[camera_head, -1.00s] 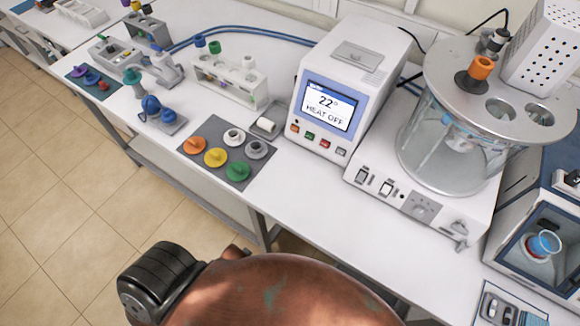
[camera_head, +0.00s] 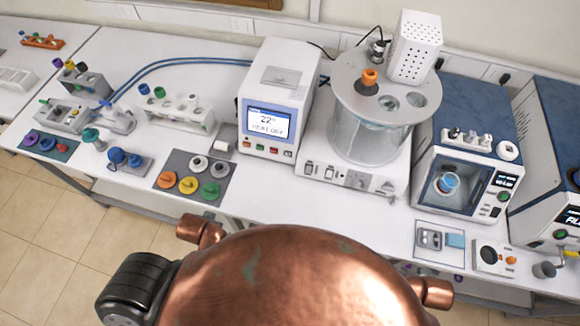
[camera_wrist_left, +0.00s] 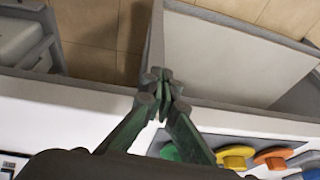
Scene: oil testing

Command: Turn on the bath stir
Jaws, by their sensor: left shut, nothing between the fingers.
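The bath is a clear glass vessel (camera_head: 365,142) under a round metal lid (camera_head: 352,82), in the head view right of centre. It stands on a white base (camera_head: 340,160) whose front has small dark rocker switches (camera_head: 318,170) and a grey dial plate (camera_head: 357,180). Switch positions are too small to tell. A white controller (camera_head: 275,95) left of it has a screen reading 22 and HEAT OFF. My left gripper (camera_wrist_left: 163,92) is shut and empty in the left wrist view, above the bench edge, near coloured caps. No gripper shows in the head view.
A grey mat (camera_head: 172,162) with several coloured caps lies left of the controller; its green cap (camera_wrist_left: 185,152) shows in the wrist view. A white tube rack (camera_head: 180,112) stands behind the mat. A blue-topped instrument (camera_head: 470,105) stands right of the bath. The bench front has some bare room.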

